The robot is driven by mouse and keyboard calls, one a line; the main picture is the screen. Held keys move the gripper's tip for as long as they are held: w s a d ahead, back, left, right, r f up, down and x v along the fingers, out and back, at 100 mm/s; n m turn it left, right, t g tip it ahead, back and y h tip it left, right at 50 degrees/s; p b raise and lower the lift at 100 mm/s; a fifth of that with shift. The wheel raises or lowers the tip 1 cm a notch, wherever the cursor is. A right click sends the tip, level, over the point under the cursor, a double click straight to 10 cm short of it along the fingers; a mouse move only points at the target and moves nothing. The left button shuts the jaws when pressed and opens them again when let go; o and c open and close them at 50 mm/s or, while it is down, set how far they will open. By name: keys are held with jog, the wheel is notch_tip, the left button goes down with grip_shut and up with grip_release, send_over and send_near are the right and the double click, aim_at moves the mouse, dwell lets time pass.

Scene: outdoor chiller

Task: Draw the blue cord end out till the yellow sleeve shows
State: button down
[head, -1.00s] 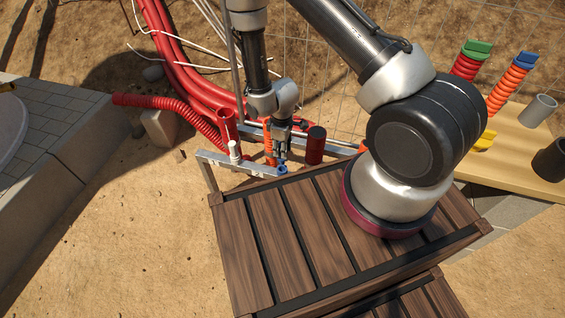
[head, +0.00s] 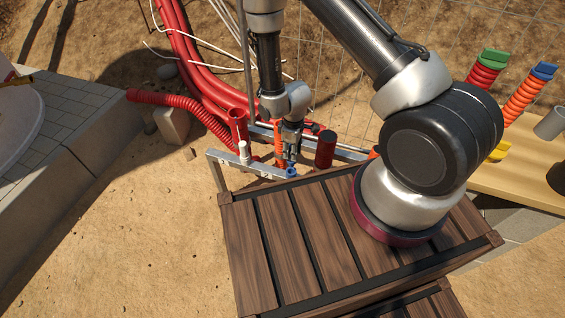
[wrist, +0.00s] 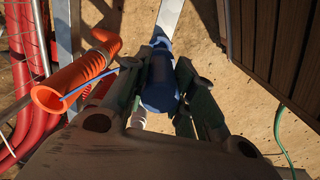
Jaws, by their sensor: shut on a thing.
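My gripper (wrist: 158,72) is shut on a blue cylindrical cord end (wrist: 160,88), one finger on each side of it. A thin blue cord (wrist: 86,84) runs from the cord end to the mouth of an orange corrugated conduit (wrist: 48,98) at the left of the wrist view. No yellow sleeve shows on the visible cord; part of the cord is hidden by a finger. In the head view my gripper (head: 290,150) points down beside the orange conduit (head: 279,150), with the blue cord end (head: 291,172) just below it, near the metal rail.
A metal rail (head: 222,160) with a white stub (head: 244,151) runs beside the conduit. Red pipes (head: 195,75) lie behind, and a dark red cylinder (head: 325,150) stands to the right. A slatted wooden crate (head: 290,240) is close in front. Sandy ground at left is open.

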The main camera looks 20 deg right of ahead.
jog(key=s+r, duration=0.2)
jog(key=s, duration=0.5)
jog(key=shift+s+r, duration=0.3)
jog(key=shift+r, duration=0.1)
dwell(0.3)
dwell(0.6)
jog(key=shift+s, duration=0.1)
jog(key=shift+s+r, duration=0.35)
jog(key=shift+s, duration=0.3)
jog(key=shift+s+r, duration=0.35)
jog(key=shift+s, duration=0.25)
jog(key=s, duration=0.1)
jog(key=s+r, duration=0.1)
jog(key=shift+s+a+r, duration=0.1)
jog(key=shift+s+r, duration=0.1)
jog(key=shift+s, duration=0.1)
jog(key=shift+r, duration=0.1)
dwell(0.5)
